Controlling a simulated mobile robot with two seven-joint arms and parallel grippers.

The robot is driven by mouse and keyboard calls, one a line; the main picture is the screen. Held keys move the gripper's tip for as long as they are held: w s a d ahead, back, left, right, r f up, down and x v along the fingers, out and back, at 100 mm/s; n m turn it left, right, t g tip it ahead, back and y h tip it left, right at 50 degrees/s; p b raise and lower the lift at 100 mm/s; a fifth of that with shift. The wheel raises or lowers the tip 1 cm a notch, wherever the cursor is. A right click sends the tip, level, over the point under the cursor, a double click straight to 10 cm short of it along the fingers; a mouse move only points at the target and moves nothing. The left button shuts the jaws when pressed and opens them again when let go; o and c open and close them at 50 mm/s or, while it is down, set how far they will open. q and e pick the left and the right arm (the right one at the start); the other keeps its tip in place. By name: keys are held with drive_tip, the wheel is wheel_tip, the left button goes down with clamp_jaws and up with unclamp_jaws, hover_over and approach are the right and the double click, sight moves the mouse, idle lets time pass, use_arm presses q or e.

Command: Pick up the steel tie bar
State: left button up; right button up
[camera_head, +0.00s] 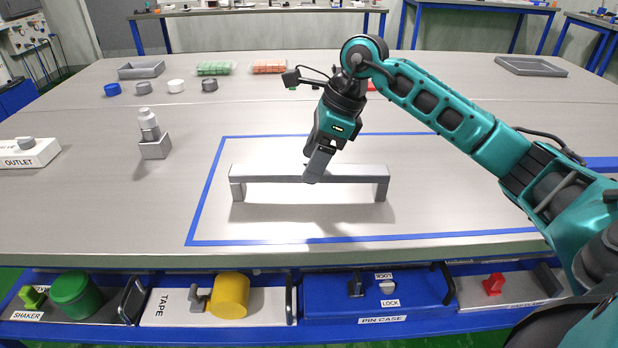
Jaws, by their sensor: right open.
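The steel tie bar (350,173) is a long grey bar with a short leg at each end. It stands on its legs inside the blue-taped rectangle on the table. My right gripper (315,176) reaches down to the bar from above, just left of its middle. Its fingers are open and overlap the bar in the picture; I cannot tell whether they touch it. The fingers hide a small piece of the bar. My left gripper is not in view.
A grey block with a stacked fitting (154,148) and an OUTLET box (29,153) stand at left. Caps and grey trays (530,66) lie at the back. A front shelf holds a green shaker (76,296), yellow tape (230,295) and a blue pin case (375,300). The taped area is otherwise clear.

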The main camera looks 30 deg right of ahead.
drive_tip(key=x, duration=0.5)
drive_tip(key=shift+w+d+f+b, duration=0.2)
drive_tip(key=shift+d+f+b, duration=0.1)
drive_tip(key=shift+b, duration=0.05)
drive_tip(key=shift+r, duration=0.1)
clamp_jaws()
drive_tip(key=shift+r, duration=0.1)
